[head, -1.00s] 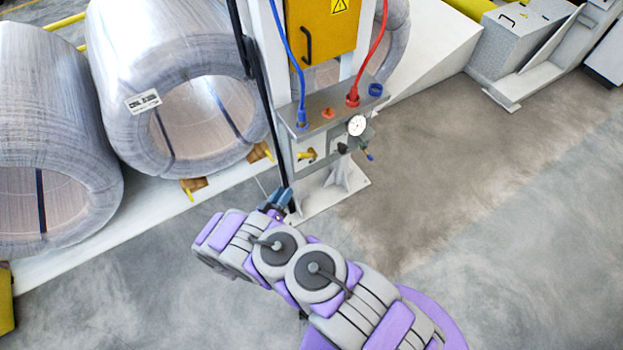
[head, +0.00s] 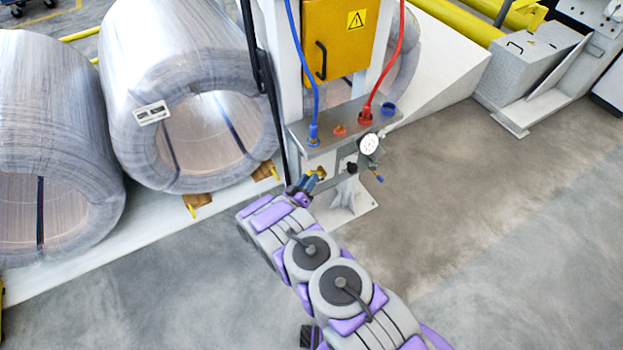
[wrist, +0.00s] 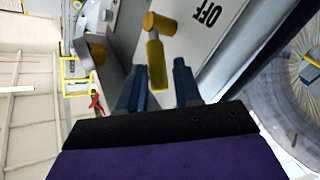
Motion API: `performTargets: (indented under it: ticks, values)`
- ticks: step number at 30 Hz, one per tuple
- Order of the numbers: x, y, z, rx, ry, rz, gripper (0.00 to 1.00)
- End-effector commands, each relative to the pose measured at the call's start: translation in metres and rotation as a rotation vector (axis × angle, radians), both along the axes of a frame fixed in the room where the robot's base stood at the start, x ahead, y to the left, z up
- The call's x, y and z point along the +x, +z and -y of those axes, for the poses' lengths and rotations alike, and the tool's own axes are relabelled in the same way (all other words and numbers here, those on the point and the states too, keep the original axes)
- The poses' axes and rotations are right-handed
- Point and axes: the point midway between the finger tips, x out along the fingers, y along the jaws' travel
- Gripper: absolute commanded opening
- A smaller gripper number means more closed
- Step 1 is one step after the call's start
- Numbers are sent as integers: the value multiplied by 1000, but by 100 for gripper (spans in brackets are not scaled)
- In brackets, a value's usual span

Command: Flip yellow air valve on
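The yellow air valve handle (wrist: 156,62) shows in the wrist view, just ahead of my gripper (wrist: 158,85). Its lower end lies between my two blue fingers, which are apart with gaps on both sides of the handle. A grey plate beside it bears the word OFF (wrist: 211,14). In the head view the yellow valve (head: 318,173) is on the front of the grey valve panel (head: 335,130), partly hidden by my gripper (head: 303,186). Whether the fingers touch the handle cannot be told.
A gauge (head: 369,144) and a small blue-tipped valve (head: 378,178) sit right of the yellow valve. A blue hose (head: 306,85) and a red hose (head: 385,70) enter the panel top. Large wire coils (head: 185,90) stand left. Floor at right is clear.

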Motion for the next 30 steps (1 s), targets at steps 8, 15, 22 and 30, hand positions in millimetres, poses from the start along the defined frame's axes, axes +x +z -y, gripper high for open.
performTargets:
  ticks: [8, 15, 22, 30]
  values:
    - [20, 0, 14, 6, 0, -3, 34]
    - [20, 1, 12, 3, 0, -2, 34]
    - [19, 0, 10, 1, 0, -2, 16]
    - [20, 1, 9, 4, 6, -1, 0]
